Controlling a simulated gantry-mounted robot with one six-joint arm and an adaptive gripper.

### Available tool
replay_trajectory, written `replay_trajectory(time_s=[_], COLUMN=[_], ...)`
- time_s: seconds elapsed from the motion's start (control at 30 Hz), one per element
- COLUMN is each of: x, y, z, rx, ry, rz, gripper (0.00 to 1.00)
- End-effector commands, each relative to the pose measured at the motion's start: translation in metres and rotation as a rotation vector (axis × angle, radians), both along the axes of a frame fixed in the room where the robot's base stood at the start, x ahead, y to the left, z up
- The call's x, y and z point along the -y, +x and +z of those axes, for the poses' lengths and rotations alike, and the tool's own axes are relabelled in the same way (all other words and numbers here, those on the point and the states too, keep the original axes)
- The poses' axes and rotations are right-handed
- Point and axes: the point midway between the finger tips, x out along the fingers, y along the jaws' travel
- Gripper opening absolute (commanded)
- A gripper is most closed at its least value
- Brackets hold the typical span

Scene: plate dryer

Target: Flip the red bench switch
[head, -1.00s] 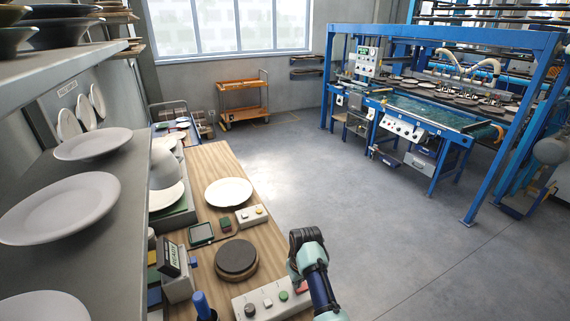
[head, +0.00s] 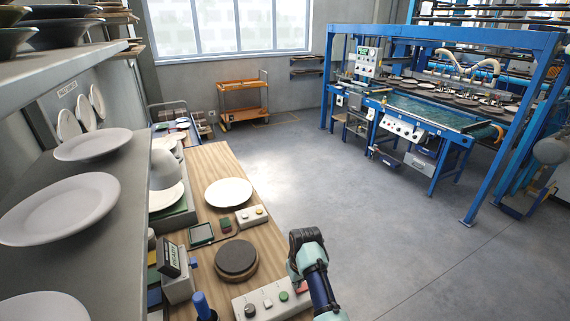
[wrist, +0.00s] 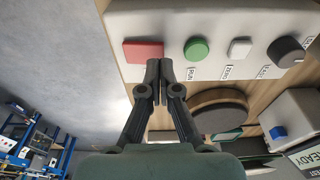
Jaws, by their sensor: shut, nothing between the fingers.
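The red bench switch (wrist: 143,51) is a flat red rectangular piece on a pale control box (wrist: 165,22). Beside it are a green button (wrist: 196,48), a white button (wrist: 239,47) and a dark knob (wrist: 286,51). My gripper (wrist: 159,68) is shut and empty, its fingertips just beside the red switch's lower right corner in the wrist view. Whether they touch it I cannot tell. In the head view the control box (head: 266,306) lies at the bench's near end, and my arm partly covers the red switch (head: 302,287).
A round dark disc on a wooden base (head: 237,260) stands close to the control box. A READY display unit (head: 175,272), a smaller button box (head: 252,217) and a white plate (head: 228,192) are also on the wooden bench. Open floor (head: 390,245) lies to the right.

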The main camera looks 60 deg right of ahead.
Motion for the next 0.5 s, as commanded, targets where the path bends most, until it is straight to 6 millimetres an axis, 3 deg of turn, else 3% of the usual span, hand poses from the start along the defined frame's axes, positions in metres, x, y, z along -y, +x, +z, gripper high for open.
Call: replay_trajectory(time_s=[0.5], x=[-0.0001], y=[0.0000], z=[-0.0138], rx=[0.000], ry=[0.000], rz=[0.000], gripper=[0.00])
